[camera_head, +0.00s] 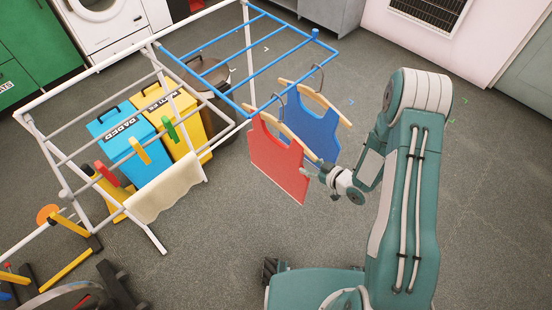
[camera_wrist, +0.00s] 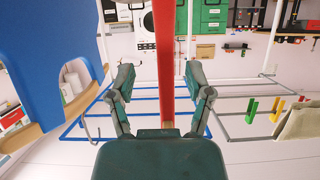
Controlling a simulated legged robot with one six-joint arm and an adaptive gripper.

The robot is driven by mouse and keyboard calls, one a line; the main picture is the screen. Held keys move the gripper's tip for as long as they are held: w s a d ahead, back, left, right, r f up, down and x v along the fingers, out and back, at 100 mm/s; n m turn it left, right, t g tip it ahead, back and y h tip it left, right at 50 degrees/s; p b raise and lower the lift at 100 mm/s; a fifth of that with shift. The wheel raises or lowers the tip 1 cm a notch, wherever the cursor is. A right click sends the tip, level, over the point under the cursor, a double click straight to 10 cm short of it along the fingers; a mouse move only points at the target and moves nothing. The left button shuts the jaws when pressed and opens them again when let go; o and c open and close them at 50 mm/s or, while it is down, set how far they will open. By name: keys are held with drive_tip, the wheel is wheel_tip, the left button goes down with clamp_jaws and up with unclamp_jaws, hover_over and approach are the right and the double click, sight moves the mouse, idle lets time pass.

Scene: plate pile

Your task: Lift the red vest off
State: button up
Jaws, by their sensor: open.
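The red vest (camera_head: 278,160) hangs on a wooden hanger (camera_head: 300,143) from the blue part of the drying rack. My gripper (camera_head: 314,172) is at the right end of this hanger, by the vest's right edge. In the wrist view the red vest (camera_wrist: 166,60) shows edge-on as a narrow upright strip between the two spread fingers of my gripper (camera_wrist: 163,70). A bit of wood, likely the hanger's end, shows below the strip. The fingers look open, with gaps on both sides. Whether the hanger touches my gripper's inside is hidden.
A blue vest (camera_head: 312,122) on its own hanger hangs just behind the red one, and it fills the left of the wrist view (camera_wrist: 45,60). The blue rack bars (camera_head: 285,62) run overhead. Yellow and blue bins (camera_head: 130,145) stand under the rack. Floor at right is clear.

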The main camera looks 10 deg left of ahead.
sight(295, 162)
drive_tip(key=x, duration=0.6)
drive_tip(key=shift+s+a+f, duration=0.1)
drive_tip(key=shift+a+f, duration=0.2)
drive_tip(key=shift+f, duration=0.2)
clamp_jaws()
